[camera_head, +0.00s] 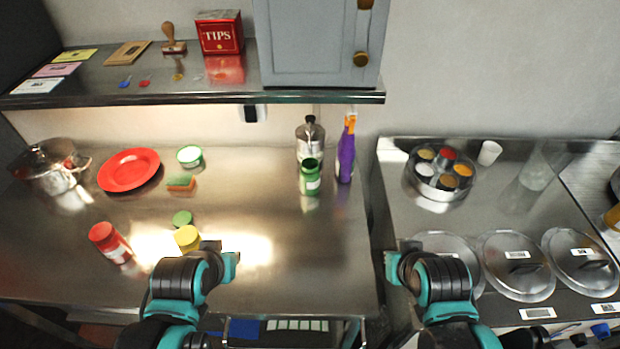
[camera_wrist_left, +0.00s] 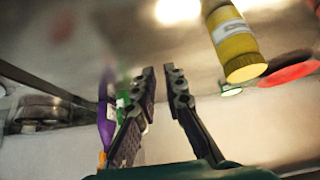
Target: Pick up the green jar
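In the left wrist view the green jar (camera_wrist_left: 122,91) is partly hidden behind one finger. My left gripper (camera_head: 218,254) is over the front of the table, well short of the jar and to its left. In the left wrist view its two fingers (camera_wrist_left: 160,78) are apart with nothing between them. My right gripper (camera_head: 398,256) is near the right counter's front left; its fingers are not clear.
A purple bottle (camera_head: 346,155) stands right of the green jar. A red plate (camera_head: 129,170) and pot (camera_head: 48,168) lie farther back. A shelf (camera_head: 330,98) overhangs the back. The table's middle is clear.

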